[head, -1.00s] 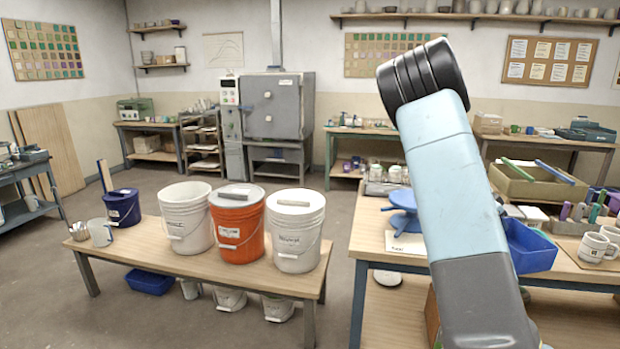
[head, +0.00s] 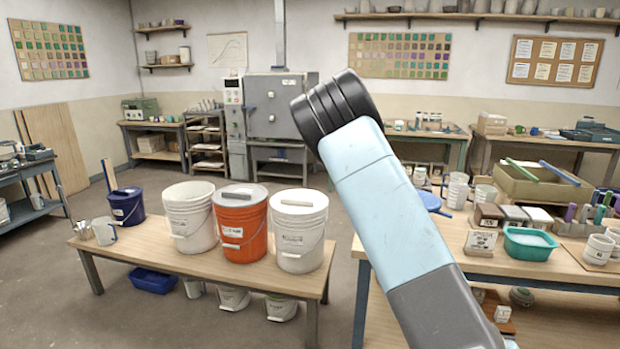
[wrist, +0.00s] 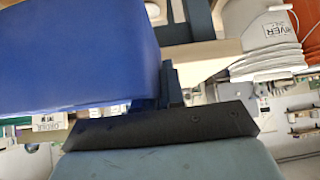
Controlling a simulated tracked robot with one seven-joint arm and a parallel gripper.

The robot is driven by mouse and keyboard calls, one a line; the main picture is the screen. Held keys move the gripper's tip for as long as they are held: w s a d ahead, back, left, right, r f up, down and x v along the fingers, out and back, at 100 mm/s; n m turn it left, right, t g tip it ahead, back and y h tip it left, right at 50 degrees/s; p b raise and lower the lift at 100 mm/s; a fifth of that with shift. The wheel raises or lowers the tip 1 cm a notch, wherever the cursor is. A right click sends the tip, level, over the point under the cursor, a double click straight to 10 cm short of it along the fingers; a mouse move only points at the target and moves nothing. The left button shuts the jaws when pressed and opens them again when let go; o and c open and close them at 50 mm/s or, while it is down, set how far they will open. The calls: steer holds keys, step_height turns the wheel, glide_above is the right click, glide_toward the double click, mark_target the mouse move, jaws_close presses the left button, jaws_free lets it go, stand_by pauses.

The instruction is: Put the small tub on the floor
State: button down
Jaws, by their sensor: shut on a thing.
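A blue tub (wrist: 75,55) fills the upper left of the wrist view, close to the camera. My gripper (wrist: 172,88) is shut on its edge, and the tub hangs in the air. The contact itself is partly hidden by the dark gripper body. In the head view my arm hides the gripper and the held tub. The floor (head: 200,325) shows in front of and around the low bench (head: 190,262).
White buckets (head: 190,215) and an orange bucket (head: 240,228) stand on the low bench. Another blue tub (head: 153,281) sits on the floor under it. A teal tub (head: 530,246) stands on the right table (head: 500,268). Open floor lies left of the bench.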

steer(key=a, duration=0.1)
steer(key=a+f+n+y, duration=0.1)
steer(key=a+f+n, duration=0.1)
steer(key=a, duration=0.1)
steer(key=shift+w+f+y, duration=0.15)
steer(key=shift+w+y, duration=0.1)
steer(key=shift+y, duration=0.05)
steer(key=s+f, duration=0.5)
steer(key=f, duration=0.2)
steer(key=shift+s, duration=0.4)
steer(key=shift+f, duration=0.2)
